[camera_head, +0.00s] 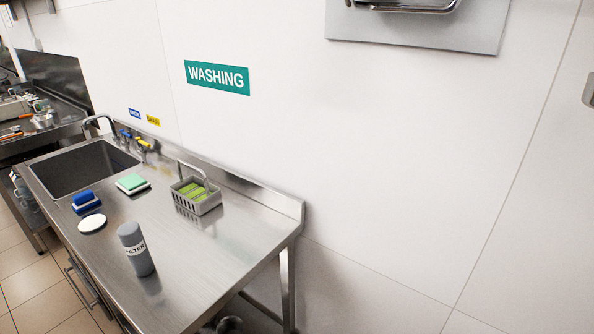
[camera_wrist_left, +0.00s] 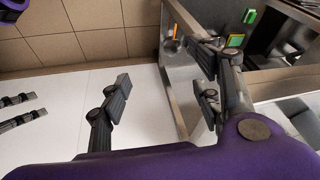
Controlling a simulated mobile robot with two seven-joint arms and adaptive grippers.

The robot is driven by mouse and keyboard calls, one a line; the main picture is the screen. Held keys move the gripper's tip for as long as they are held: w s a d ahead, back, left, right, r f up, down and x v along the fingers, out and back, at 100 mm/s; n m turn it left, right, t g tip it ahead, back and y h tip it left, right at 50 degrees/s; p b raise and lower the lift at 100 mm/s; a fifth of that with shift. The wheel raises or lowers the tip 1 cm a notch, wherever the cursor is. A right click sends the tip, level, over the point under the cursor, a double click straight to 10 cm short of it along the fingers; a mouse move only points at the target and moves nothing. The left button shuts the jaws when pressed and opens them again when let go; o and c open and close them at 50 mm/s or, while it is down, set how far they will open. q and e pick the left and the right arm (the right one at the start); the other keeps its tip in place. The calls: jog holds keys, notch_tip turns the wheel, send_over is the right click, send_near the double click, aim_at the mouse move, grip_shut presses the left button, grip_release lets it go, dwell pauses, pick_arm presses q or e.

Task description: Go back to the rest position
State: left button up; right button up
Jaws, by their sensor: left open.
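My left gripper (camera_wrist_left: 163,88) shows in the left wrist view, its two dark fingers spread apart with nothing between them. The left arm does not clearly show in the head view. Two dark finger-like parts (camera_wrist_left: 20,112) at the left edge of the wrist view look like my right gripper; whether they are open or shut cannot be told. A steel worktop (camera_head: 215,245) with a sink (camera_head: 85,168) stands at the left of the head view.
On the worktop are a grey bottle (camera_head: 136,250), a white disc (camera_head: 92,223), a blue brush-like item (camera_head: 87,203), a green-topped sponge (camera_head: 132,183) and a grey basket (camera_head: 200,204) with green items. A wall (camera_head: 400,170) stands behind. Tiled floor (camera_head: 30,275) shows at the left.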

pick_arm(q)
jog(key=s+a+f+n+g+y, duration=0.1)
jog(key=s+n, duration=0.1)
jog(key=s, duration=0.3)
jog(key=s+a+f+n+g, duration=0.1)
jog(key=s+f+n, duration=0.1)
jog(key=s, duration=0.3)
jog(key=w+d+f+t, duration=0.2)
jog(key=w+f+t, duration=0.1)
jog(key=f, duration=0.3)
jog(key=w+d+f+t+h, duration=0.1)
jog(key=w+d+f+t, duration=0.2)
jog(key=f, duration=0.3)
jog(key=shift+w+f+t, duration=0.15)
jog(key=shift+w+t, duration=0.25)
jog(key=shift+w, duration=0.4)
pick_arm(e)
jog(key=shift+c, duration=0.5)
